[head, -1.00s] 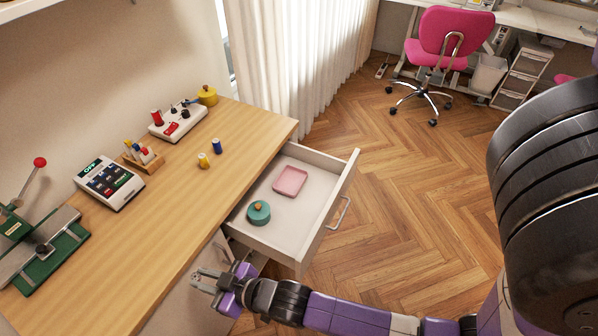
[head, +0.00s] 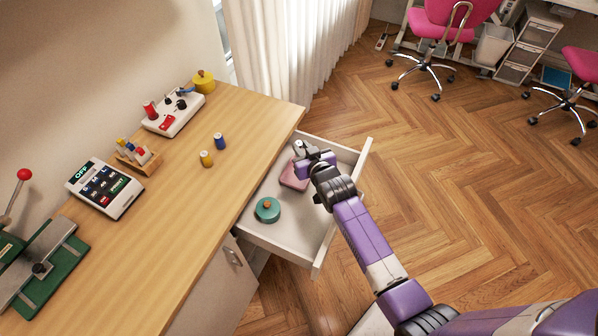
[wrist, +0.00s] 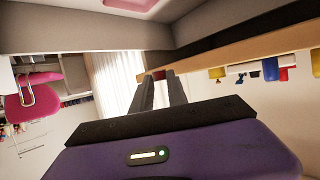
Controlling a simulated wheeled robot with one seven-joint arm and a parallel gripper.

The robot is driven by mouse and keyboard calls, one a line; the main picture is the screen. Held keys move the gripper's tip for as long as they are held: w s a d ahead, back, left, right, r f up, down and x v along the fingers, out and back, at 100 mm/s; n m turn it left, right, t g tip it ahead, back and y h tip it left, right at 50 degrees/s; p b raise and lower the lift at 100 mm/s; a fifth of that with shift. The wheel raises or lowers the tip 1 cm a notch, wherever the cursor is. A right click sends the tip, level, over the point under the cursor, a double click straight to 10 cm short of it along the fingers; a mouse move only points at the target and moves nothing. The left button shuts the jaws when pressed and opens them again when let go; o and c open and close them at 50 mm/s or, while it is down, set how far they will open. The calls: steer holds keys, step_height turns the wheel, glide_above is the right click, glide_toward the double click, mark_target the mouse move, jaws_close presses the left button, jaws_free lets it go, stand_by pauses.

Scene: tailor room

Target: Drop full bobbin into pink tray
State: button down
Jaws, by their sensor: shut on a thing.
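The pink tray (head: 290,181) lies in the open drawer, partly covered by my gripper in the head view. A strip of it shows upside down at the top of the wrist view (wrist: 130,4). My gripper (head: 298,148) is above the drawer, over the far side of the tray. In the wrist view its two fingers (wrist: 160,76) stand close together. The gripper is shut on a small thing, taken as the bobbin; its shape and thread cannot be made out.
The drawer (head: 322,255) also holds a round teal container (head: 267,210) with an orange knob. On the wooden table (head: 195,205) stand a yellow spool (head: 206,158), a blue spool (head: 219,141) and a control box (head: 173,112). The floor right of the drawer is clear.

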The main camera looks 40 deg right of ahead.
steer(key=f+b, duration=0.1)
steer(key=f, duration=0.1)
steer(key=f+b, duration=0.2)
steer(key=f, duration=0.1)
steer(key=d+f+b, duration=0.1)
steer(key=f+b, duration=0.1)
steer(key=shift+w+d+f, duration=0.1)
steer(key=shift+w+f, duration=0.05)
steer(key=shift+f, duration=0.1)
steer(key=c, duration=1.2)
jaws_free()
step_height(320, 180, up, 20)
steer(key=p, duration=0.1)
